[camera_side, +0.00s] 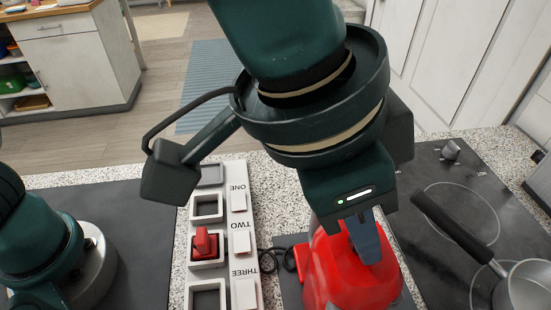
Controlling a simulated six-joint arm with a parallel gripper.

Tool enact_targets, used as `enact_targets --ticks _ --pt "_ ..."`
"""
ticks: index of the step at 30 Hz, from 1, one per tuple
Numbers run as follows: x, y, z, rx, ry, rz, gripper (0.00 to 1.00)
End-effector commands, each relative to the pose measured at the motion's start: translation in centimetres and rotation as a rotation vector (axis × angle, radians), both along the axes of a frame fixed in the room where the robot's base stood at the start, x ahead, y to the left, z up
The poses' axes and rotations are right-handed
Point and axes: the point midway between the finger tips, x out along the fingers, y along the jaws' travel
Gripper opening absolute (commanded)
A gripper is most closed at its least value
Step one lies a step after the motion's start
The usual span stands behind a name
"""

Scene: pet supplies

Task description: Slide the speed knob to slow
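A glossy red appliance (335,277) stands on the counter, on a dark base, below my gripper. My gripper (362,248) points down at its top, and a grey-blue finger overlaps the red body in the picture. I cannot tell whether the finger touches it. The fingers are seen nearly edge-on, so their opening is unclear. I see no speed knob that I can make out and no slow mark; the gripper and wrist cover part of the appliance's top.
Left of the appliance is a pale panel (238,215) labelled ONE, TWO, THREE, with square sockets and a red block (205,243) in one. A black cable (270,260) lies between. At right are a black cooktop (420,180) and a metal pot (527,288) with a black handle.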

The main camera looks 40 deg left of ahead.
Motion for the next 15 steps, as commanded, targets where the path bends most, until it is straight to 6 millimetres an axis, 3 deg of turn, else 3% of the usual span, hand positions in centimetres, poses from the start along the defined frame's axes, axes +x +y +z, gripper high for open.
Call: enact_targets --ticks 2,15 --pt "0.00 0.00 0.03 0.000 0.000 0.000 0.00" --pt "-0.01 0.00 0.07 -0.001 0.000 0.000 0.00"
